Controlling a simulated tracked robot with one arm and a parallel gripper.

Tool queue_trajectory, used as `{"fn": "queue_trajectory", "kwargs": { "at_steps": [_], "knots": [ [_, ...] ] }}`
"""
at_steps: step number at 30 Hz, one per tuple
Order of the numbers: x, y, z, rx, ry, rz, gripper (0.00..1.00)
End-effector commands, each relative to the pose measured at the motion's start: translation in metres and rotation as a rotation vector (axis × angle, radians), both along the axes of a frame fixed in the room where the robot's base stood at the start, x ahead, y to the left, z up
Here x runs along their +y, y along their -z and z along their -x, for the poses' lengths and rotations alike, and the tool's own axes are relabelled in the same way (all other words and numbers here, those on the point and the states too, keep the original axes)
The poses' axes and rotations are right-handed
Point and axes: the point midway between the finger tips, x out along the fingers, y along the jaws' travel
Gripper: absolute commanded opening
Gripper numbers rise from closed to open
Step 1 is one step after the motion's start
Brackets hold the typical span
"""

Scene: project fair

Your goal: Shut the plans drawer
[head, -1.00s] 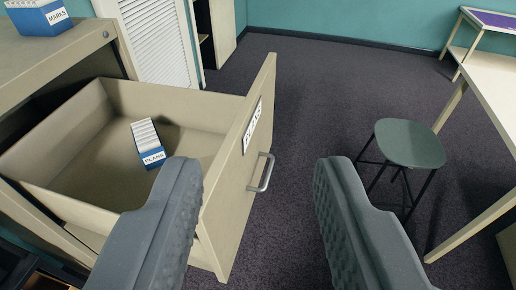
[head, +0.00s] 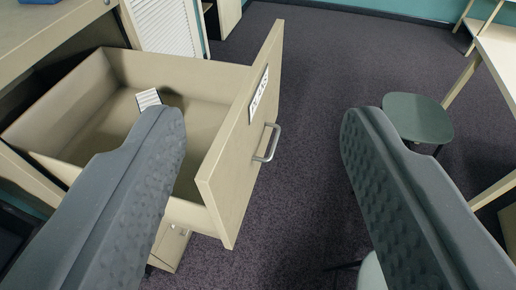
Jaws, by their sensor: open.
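The plans drawer (head: 232,150) is pulled out of a beige cabinet (head: 70,28) at the left. Its front carries a white label and a grey bar handle (head: 267,143). A small box with white cards (head: 148,98) lies inside, its lower part hidden by my left finger. My gripper (head: 262,125) is open and empty. Its left finger shows over the drawer's body and its right finger over the floor, with the drawer front and handle in view between them. I cannot tell how far the handle is from the fingers.
A green-grey stool (head: 418,117) stands at the right, partly behind my right finger, beside a pale table (head: 500,55). A white louvred door (head: 165,25) is behind the drawer. Dark carpet (head: 320,90) lies clear between drawer and stool.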

Motion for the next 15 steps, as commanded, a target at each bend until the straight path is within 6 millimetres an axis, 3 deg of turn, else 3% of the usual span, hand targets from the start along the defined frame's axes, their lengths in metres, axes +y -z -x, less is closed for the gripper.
{"fn": "queue_trajectory", "kwargs": {
  "at_steps": [1,5,15],
  "knots": [
    [0.0,0.001,-0.005,0.017,-0.007,-0.012,0.36],
    [-0.003,0.018,-0.029,0.117,-0.046,-0.074,0.0],
    [-0.023,0.094,-0.096,0.487,-0.176,-0.326,0.0]
  ]
}}
